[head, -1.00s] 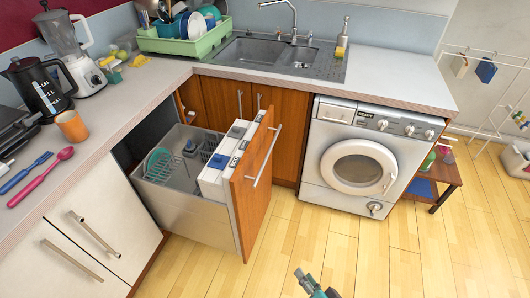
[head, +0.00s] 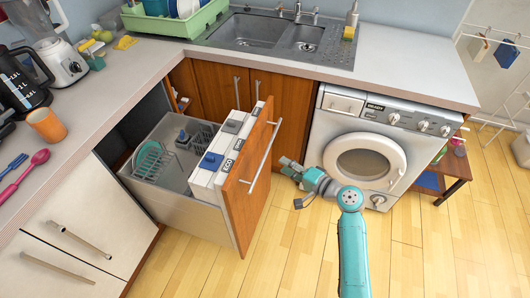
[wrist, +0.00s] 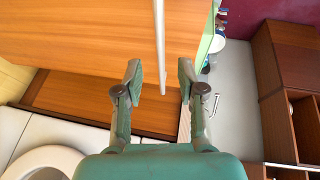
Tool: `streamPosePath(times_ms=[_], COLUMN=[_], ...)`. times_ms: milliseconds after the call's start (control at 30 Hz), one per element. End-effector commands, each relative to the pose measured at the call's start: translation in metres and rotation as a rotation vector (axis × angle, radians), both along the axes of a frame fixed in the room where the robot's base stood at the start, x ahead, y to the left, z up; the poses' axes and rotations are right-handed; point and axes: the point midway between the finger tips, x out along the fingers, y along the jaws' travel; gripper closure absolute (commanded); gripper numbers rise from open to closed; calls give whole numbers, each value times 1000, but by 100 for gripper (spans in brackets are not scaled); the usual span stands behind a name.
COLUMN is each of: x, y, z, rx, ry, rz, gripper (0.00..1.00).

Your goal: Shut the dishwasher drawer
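The dishwasher drawer (head: 190,212) stands pulled out from under the counter, with a wooden front panel (head: 244,205) and a long metal handle (head: 264,155). Inside are a green plate (head: 148,160) in a wire rack and a white control strip with buttons along the front. My gripper (head: 292,183) is to the right of the front panel, apart from it, pointing towards it. In the wrist view, my gripper (wrist: 159,80) has its two fingers spread and empty. The handle (wrist: 160,45) shows as an upright bar between and beyond the fingertips, with the wooden panel (wrist: 80,40) behind.
A washing machine (head: 366,150) stands to the right, close to my arm. Wooden cupboard doors (head: 215,100) are behind the drawer, and a white cabinet (head: 70,230) is at left. The wooden floor (head: 290,260) in front is clear.

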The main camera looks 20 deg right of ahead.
Motion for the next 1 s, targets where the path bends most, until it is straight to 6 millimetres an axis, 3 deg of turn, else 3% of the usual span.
streamPosePath(times_ms=[500, 700, 1000], x=[70, 81, 82], y=[43, 49, 50], z=[-15, -17, -17], rx=[-2, -2, -2], ry=[-1, -1, 0], rz=[0, -2, -2], gripper=[61, 61, 61])
